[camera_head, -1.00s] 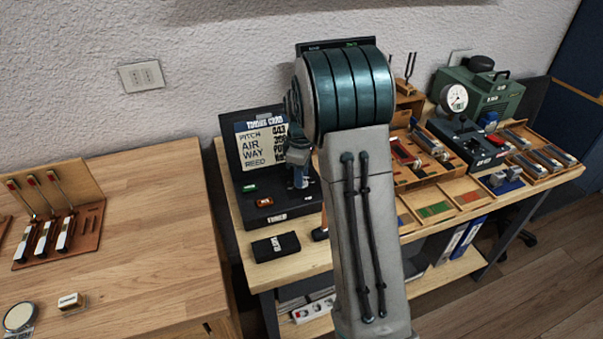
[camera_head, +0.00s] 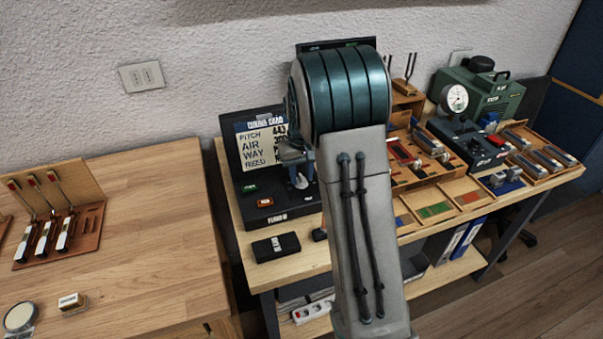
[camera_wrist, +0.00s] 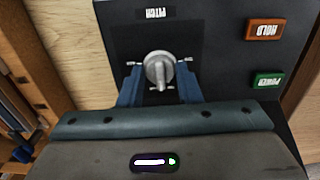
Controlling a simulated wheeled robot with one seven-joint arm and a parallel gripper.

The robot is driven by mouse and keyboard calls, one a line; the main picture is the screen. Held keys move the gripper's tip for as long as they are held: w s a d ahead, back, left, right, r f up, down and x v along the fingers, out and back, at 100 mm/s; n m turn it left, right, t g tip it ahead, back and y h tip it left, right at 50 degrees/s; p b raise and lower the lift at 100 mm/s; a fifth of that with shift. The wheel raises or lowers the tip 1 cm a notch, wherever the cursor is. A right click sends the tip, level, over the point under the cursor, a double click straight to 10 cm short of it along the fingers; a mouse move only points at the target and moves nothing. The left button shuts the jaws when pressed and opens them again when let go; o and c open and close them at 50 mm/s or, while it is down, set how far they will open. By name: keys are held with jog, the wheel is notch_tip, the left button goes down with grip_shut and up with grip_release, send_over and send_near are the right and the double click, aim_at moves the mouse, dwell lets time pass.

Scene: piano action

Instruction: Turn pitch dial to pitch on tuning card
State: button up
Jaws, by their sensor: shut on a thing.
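The pitch dial (camera_wrist: 159,72) is a round metal knob with a raised bar, below the PITCH label (camera_wrist: 154,14) in the wrist view. My gripper (camera_wrist: 160,88) has its blue fingers on either side of the dial and is shut on it. In the head view my gripper (camera_head: 299,178) is at the black tuner unit (camera_head: 246,215), and the dial cannot be made out there. The tuning card (camera_head: 262,142) stands upright behind the unit. It lists PITCH, AIR, WAY and REED. Its pitch value looks like 443, but the print is small and partly blurred.
An orange HOLD button (camera_wrist: 265,31) and a green POWER button (camera_wrist: 266,80) sit beside the dial. A black box (camera_head: 276,246) lies in front of the unit. Wooden trays (camera_head: 465,195) and a gauge (camera_head: 455,98) stand to the right of my arm.

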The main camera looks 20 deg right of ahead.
aim_at(301, 177)
jog(key=m, duration=0.6)
jog(key=shift+m+p, duration=0.3)
jog(key=shift+p, duration=0.05)
jog(key=m+p, duration=0.1)
jog(key=m, duration=0.4)
jog(key=shift+a+m, duration=0.1)
jog(key=shift+m, duration=0.2)
jog(key=o, duration=1)
jog(key=shift+c, duration=0.2)
notch_tip(301, 177, up, 14)
jog(key=shift+f, duration=0.1)
